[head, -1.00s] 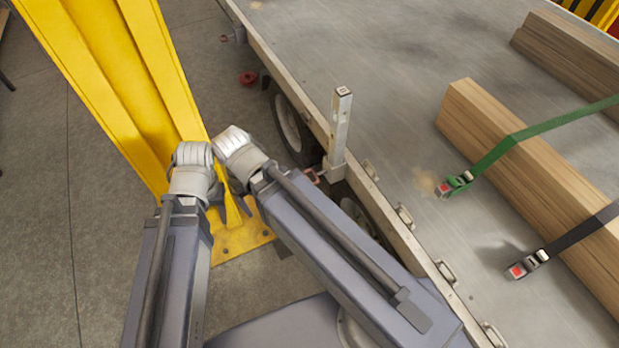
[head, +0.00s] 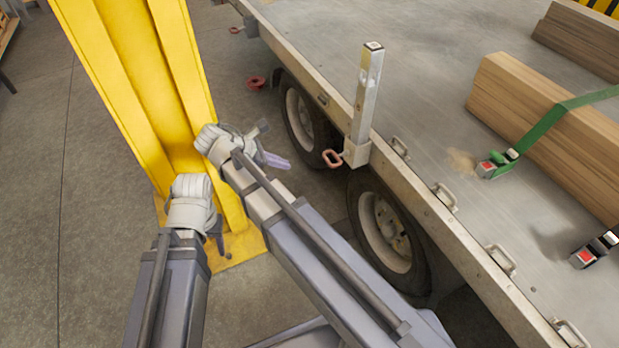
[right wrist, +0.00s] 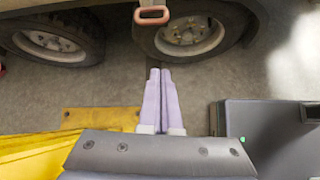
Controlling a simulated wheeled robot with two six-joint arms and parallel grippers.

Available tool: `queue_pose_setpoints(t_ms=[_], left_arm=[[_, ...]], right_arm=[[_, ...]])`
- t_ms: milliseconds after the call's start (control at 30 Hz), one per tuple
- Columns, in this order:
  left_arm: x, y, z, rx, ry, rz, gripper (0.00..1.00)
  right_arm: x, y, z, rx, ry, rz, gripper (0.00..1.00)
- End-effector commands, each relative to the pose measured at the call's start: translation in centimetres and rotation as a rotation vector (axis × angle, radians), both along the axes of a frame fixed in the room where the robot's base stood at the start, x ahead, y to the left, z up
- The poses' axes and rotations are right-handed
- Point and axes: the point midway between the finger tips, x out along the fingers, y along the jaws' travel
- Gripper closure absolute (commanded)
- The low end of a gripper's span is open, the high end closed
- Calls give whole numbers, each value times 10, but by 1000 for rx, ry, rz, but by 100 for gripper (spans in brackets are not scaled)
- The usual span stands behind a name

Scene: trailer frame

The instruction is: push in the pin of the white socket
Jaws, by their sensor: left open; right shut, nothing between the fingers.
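The white socket (head: 357,153) sits on the trailer's side rail and holds an upright post (head: 368,90). Its pin shows a red-orange loop handle (head: 332,158) sticking out on the left of the socket. In the right wrist view the loop (right wrist: 152,14) hangs at the top edge, beyond the fingertips. My right gripper (head: 282,162) is shut and empty, left of the loop and apart from it. Its two pale purple fingers lie together in the right wrist view (right wrist: 160,72). My left gripper (head: 218,240) is open by the yellow column, mostly hidden behind its wrist.
A yellow column (head: 150,90) with a floor plate stands close on the left. Trailer wheels (head: 385,230) sit under the bed edge. Strapped timber (head: 550,120) lies on the bed. Between column and trailer there is some open floor.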

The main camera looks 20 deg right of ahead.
Motion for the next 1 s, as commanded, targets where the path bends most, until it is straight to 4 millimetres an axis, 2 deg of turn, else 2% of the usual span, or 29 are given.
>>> queue_pose_setpoints(t_ms=[33, 200, 700, 1000], left_arm=[[0, 0, -15, 0, 0, 0, 50], [0, 0, -26, 0, 0, 0, 50], [0, 0, -28, 0, 0, 0, 50], [0, 0, -44, 0, 0, 0, 50]], right_arm=[[7, -3, -11, -26, 27, 26, 100], [15, -11, -14, -85, 92, 89, 100], [17, -13, -13, -102, 113, 108, 100], [16, -17, -29, -101, 112, 110, 100]])
